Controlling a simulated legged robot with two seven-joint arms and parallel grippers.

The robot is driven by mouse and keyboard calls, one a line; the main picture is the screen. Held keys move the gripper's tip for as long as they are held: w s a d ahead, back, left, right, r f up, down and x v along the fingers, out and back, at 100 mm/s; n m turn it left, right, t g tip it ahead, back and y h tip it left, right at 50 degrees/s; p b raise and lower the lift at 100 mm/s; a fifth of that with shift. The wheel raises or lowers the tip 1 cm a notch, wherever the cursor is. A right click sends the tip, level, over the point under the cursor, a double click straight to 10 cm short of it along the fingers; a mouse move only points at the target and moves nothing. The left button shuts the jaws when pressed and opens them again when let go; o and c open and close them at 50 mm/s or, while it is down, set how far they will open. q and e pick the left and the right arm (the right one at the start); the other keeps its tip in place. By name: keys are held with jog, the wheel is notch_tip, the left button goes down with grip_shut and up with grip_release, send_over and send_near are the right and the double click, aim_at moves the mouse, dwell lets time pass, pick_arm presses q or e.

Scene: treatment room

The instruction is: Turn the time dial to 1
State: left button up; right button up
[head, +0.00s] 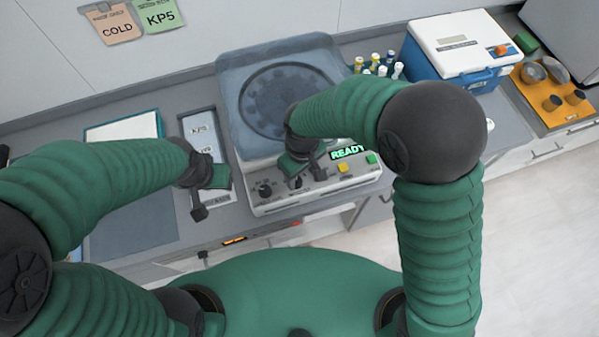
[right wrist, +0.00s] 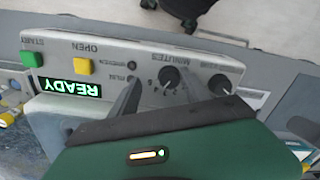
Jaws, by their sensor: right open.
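The centrifuge's control panel (head: 262,207) has two black dials. The time dial (right wrist: 168,78), under the word MINUTES, shows in the right wrist view, where the panel appears upside down. My right gripper (head: 301,179) is over the panel at this dial. In the right wrist view its open fingers (right wrist: 158,80) stand either side of the dial; I cannot tell whether they touch it. The dial's setting is too small to read. The second dial (head: 265,190) is to the left. My left gripper (head: 203,205) hangs left of the panel; its jaw opening is unclear.
The green READY display (head: 348,152), yellow OPEN button (head: 343,168) and green START button (head: 371,158) are on the panel's right. The centrifuge lid (head: 235,75) is behind. Capped tubes and a blue-white cooler (head: 458,50) stand right. A label sheet lies left.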

jog(key=shift+s+d+f, duration=0.2)
jog(key=shift+s+f, duration=0.1)
jog(key=shift+s, duration=0.2)
jog(key=a, duration=0.2)
jog(key=shift+w+a+f, duration=0.15)
jog(key=shift+w+a, duration=0.1)
jog(key=shift+a, duration=0.15)
jog(key=shift+c, duration=1.1)
jog(key=shift+w+a, duration=0.1)
jog(key=shift+a, duration=0.1)
jog(key=shift+c, duration=1.2)
jog(key=shift+d, duration=0.1)
jog(key=shift+c, duration=1.2)
jog(key=shift+d, duration=0.35)
jog(key=shift+c, duration=1.1)
jog(key=shift+d, duration=0.4)
grip_shut()
jog(key=shift+d, duration=0.15)
jog(key=shift+s+a, duration=0.25)
jog(key=shift+a, duration=0.15)
pick_arm(q)
jog(key=shift+s+a, duration=0.35)
jog(key=shift+a, duration=0.25)
pick_arm(e)
jog(key=shift+d, duration=0.1)
